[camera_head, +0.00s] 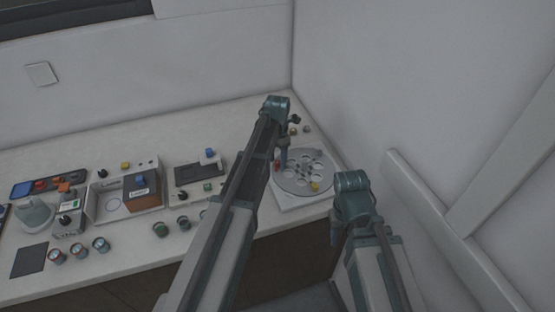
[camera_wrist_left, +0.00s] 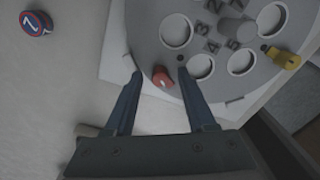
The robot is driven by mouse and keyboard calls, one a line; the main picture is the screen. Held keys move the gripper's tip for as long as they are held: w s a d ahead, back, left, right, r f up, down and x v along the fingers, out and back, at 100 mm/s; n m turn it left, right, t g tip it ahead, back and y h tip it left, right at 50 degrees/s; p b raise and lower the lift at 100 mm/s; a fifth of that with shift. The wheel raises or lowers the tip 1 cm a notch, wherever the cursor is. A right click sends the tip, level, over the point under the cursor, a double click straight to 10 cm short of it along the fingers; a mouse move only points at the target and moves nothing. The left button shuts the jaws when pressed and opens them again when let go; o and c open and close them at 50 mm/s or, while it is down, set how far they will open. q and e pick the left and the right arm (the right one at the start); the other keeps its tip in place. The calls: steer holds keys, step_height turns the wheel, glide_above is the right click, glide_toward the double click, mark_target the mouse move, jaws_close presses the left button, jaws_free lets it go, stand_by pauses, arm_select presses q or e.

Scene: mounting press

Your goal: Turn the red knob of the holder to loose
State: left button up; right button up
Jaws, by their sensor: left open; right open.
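The holder is a round grey disc with several numbered round holes (camera_head: 300,187), on a pale base; it also shows in the wrist view (camera_wrist_left: 205,35). Its red knob (camera_wrist_left: 162,77) sits at the disc's near rim in the wrist view. In the head view a small red spot (camera_head: 277,166) shows at the disc's left edge. My left gripper (camera_head: 282,165) points down over that edge. In the wrist view its open fingers (camera_wrist_left: 160,78) stand on either side of the red knob, with gaps. My right gripper (camera_head: 335,233) hangs low at the right, mostly hidden by its arm.
A yellow knob (camera_wrist_left: 286,60) and a grey centre post (camera_wrist_left: 237,30) stand on the disc. A labelled round piece (camera_wrist_left: 36,23) lies on the bench beside it. Consoles (camera_head: 195,178) and small jars fill the left bench. A wall stands close at the right.

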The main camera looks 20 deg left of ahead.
mark_target(278, 162)
arm_select(q)
steer(key=shift+r, duration=0.15)
step_height(278, 162, up, 14)
steer(key=p, duration=1.4)
steer(key=shift+f, duration=0.25)
steer(key=s+d+f+m+b, duration=0.1)
steer(key=s+d+m, duration=0.3)
steer(key=s+m, duration=0.4)
steer(key=s+d+f+m+b, duration=0.2)
steer(key=s+d+m, duration=0.2)
steer(key=s+m, duration=0.4)
steer(key=s+d+f+m+y+b, duration=0.1)
steer(key=s+d+m, duration=0.4)
steer(key=m, duration=1.3)
steer(key=shift+s+f+b, duration=0.15)
steer(key=shift+s+b, duration=0.15)
steer(key=shift+s, duration=1.45)
